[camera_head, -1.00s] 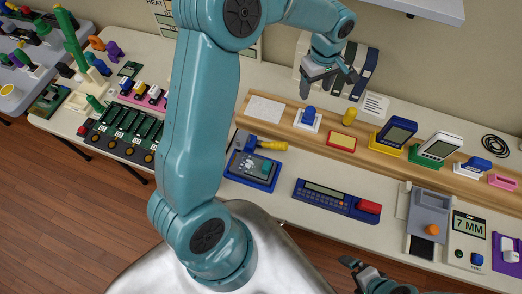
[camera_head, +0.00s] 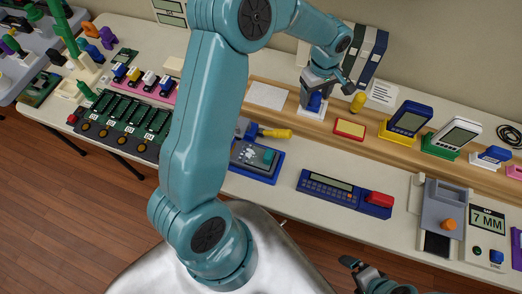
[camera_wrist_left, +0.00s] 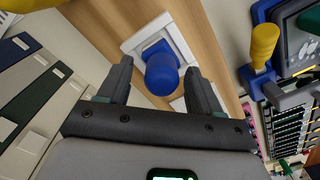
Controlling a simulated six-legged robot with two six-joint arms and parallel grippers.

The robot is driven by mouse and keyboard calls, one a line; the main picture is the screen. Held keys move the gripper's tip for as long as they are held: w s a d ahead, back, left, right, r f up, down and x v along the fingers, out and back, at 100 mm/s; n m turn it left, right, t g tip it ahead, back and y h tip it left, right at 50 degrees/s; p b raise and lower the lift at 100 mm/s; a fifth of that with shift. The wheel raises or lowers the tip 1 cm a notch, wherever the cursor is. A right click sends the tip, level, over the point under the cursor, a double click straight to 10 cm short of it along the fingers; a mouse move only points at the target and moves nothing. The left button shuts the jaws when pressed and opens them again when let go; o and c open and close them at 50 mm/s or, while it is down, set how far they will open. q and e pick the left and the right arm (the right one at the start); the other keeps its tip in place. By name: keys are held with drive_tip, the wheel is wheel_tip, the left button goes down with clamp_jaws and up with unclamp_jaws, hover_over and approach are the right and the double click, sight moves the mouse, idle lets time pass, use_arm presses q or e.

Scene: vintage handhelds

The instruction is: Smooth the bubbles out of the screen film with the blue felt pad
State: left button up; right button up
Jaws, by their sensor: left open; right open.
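The blue felt pad (camera_head: 314,103) sits in a white square holder (camera_head: 312,113) on the wooden shelf strip. Its rounded blue handle (camera_wrist_left: 162,76) stands up in the left wrist view. My left gripper (camera_head: 316,92) is open over the pad, one finger on each side of the handle, which appears not gripped. The grey handheld (camera_head: 252,158) lies on a blue tray (camera_head: 238,172); its screen is small, and I cannot make out film or bubbles. My right gripper (camera_head: 358,268) is open and empty at the bottom edge of the head view.
A yellow-handled tool (camera_head: 275,133) lies just behind the handheld. Binders (camera_head: 365,58) stand behind. A blue calculator-like device (camera_head: 343,193) lies in front.

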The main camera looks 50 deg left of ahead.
use_arm(q)
drive_tip(key=shift+r, duration=0.1)
drive_tip(key=shift+d, duration=0.1)
drive_tip(key=c, duration=0.4)
clamp_jaws()
drive_tip(key=shift+r+p, duration=1.55)
drive_tip(key=shift+r, duration=1)
drive_tip(key=shift+w+f, duration=0.1)
drive_tip(key=shift+f, duration=0.05)
